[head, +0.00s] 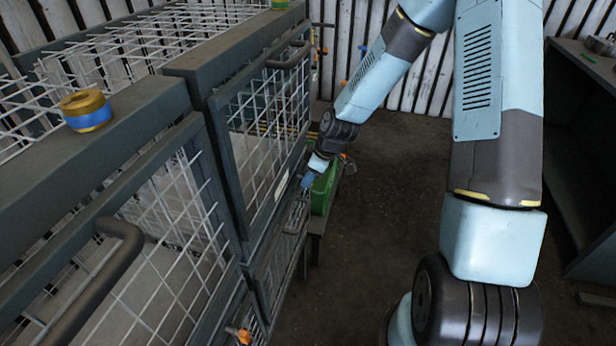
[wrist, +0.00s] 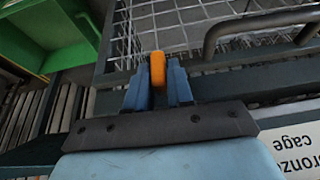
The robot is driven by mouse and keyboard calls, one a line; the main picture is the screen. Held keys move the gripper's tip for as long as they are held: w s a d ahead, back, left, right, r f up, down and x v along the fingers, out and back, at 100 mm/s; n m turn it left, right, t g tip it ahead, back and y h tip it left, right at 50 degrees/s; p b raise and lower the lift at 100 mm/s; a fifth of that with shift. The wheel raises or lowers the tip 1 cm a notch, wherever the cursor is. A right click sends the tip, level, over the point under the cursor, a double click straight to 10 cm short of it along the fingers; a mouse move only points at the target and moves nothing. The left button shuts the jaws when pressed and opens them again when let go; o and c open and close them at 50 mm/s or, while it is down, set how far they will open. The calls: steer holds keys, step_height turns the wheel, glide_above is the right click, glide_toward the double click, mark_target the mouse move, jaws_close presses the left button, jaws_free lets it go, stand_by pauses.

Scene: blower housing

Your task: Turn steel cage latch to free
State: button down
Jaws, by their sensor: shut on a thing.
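My gripper (wrist: 158,84) has its two blue fingers closed on an orange latch handle (wrist: 157,66) at the frame of a wire-mesh cage door (wrist: 170,25). In the head view my gripper (head: 307,180) is small and low against the far cage's front (head: 262,140); the held handle is not clear there. A label (wrist: 290,150) at the right of the wrist view reads upside down "bronze" and "cage", partly cut off. No label naming a steel cage shows, so I cannot tell whether the held latch belongs to it.
Another orange latch (head: 240,335) is on the near cage front. A bronze-coloured ring with a blue band (head: 86,110) stands on the near cage's top. A green crate (head: 323,188) is just beyond my gripper. Bare floor (head: 375,200) lies right of the cages.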

steer(key=shift+w+d, duration=0.15)
steer(key=shift+w, duration=0.1)
steer(key=shift+w+d+f+m+g+y, duration=0.15)
steer(key=shift+m+g+y, duration=0.9)
steer(key=shift+g, duration=1.35)
steer(key=shift+f+m+g+y, duration=0.25)
steer(key=shift+m+g+y, duration=0.15)
steer(key=shift+g+y, duration=1.6)
steer(key=shift+w+d+f+m+g+y, duration=0.15)
steer(key=shift+m+g+y, duration=0.65)
steer(key=shift+g, duration=2)
steer(key=shift+s+a, duration=0.1)
steer(key=shift+s, duration=0.05)
steer(key=c, duration=1.1)
jaws_free()
